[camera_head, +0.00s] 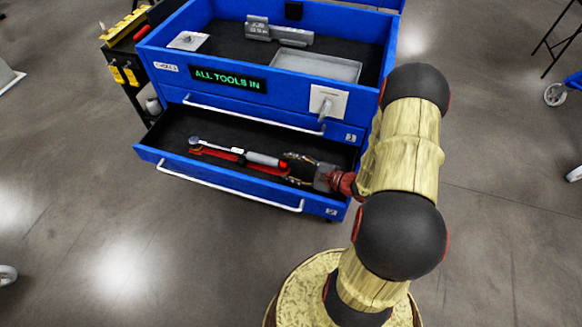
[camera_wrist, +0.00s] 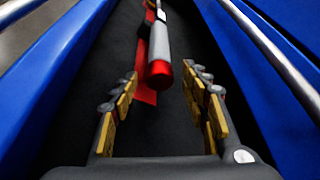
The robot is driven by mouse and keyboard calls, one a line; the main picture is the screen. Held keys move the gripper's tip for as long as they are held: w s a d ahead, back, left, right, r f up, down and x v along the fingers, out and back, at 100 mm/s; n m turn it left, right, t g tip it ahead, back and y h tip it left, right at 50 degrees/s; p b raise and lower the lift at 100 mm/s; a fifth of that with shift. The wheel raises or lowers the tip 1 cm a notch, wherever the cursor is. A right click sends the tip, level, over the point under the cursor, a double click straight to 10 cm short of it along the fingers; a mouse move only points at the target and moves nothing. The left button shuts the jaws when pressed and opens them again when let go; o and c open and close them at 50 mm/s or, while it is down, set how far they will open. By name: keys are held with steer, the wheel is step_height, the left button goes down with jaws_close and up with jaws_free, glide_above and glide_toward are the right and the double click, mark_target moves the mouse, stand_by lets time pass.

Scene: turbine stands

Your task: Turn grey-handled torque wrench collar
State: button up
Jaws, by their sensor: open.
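The torque wrench (camera_head: 236,152) lies in the open lower drawer (camera_head: 200,170) of the blue tool cabinet, along a red holder (camera_head: 215,156). Its grey handle with a red end (camera_wrist: 160,50) shows in the wrist view, pointing toward my gripper. The wrench's head is at the left in the head view and out of sight in the wrist view. My gripper (camera_wrist: 161,88) is open and empty. Its fingers stand to either side of the handle's line, with the red end near the fingertips. In the head view my gripper (camera_head: 292,167) is at the drawer's right part.
A metal handle bar (camera_wrist: 275,45) shows at the right in the wrist view. The cabinet top holds a grey tray (camera_head: 315,68) and a grey block (camera_head: 280,35). A sign (camera_head: 228,79) reads "ALL TOOLS IN".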

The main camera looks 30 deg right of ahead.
step_height(320, 180, up, 10)
stand_by(0.5)
